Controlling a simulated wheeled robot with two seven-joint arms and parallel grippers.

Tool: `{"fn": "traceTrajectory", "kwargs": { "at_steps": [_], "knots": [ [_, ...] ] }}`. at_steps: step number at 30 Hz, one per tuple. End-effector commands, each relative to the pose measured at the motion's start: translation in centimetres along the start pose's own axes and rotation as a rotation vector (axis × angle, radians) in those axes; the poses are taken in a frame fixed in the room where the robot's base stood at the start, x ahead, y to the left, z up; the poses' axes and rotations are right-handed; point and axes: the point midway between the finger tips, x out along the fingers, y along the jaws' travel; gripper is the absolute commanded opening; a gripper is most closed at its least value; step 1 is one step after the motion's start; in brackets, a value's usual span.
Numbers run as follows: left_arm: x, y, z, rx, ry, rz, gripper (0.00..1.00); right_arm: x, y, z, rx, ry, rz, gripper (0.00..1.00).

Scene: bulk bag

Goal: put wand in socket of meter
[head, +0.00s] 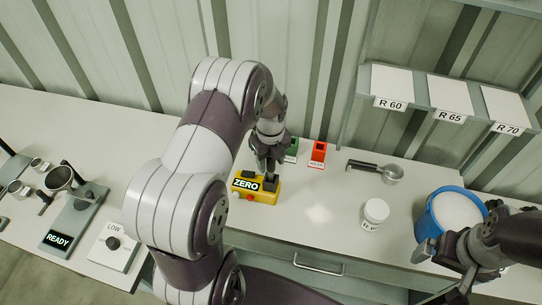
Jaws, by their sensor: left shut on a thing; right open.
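The yellow meter (263,197), labelled ZERO, stands on the bench, with a red button and dark parts on top. My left gripper (269,171) points down right over the meter and is shut on a dark piece, which looks like the wand. The wand is mostly hidden by the fingers, and I cannot tell whether its lower end is inside the socket. My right gripper (462,262) is open at the right, in front of the blue bucket (427,226), partly cut by its own arm.
A green block (292,150) and a red block (318,153) stand behind the meter. A metal scoop (391,174) and a white jar (375,214) are to the right. A READY stand (80,222) and LOW box (113,247) are at left.

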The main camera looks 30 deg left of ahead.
Motion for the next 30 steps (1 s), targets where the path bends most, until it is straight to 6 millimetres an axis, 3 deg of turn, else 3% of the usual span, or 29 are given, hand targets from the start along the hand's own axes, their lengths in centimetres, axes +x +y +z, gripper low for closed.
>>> {"fn": "traceTrajectory", "kwargs": {
  "at_steps": [12, 13, 15, 26, 30],
  "knots": [
    [1.0, 0.0, 0.0, 0.000, -0.001, -0.001, 0.11, 0.1, 0.0, 0.0, 0.000, 0.000, 0.000, 1.00],
    [0.9, 0.0, 0.0, 0.000, -0.001, -0.001, 0.58, 0.1, 0.0, 0.0, 0.000, 0.000, 0.000, 1.00],
    [0.9, 0.0, 0.0, 0.000, -0.001, -0.001, 0.77, 0.0, 0.0, 0.0, 0.000, 0.000, 0.000, 1.00],
    [0.3, -0.1, 0.0, 0.000, -0.001, -0.001, 0.77, -0.1, 0.0, 0.0, 0.000, 0.000, 0.000, 1.00],
    [-1.8, -0.1, 0.1, 0.000, -0.005, -0.005, 0.77, 1.2, 0.0, 0.1, 0.000, 0.000, 0.000, 1.00]
  ]
}}
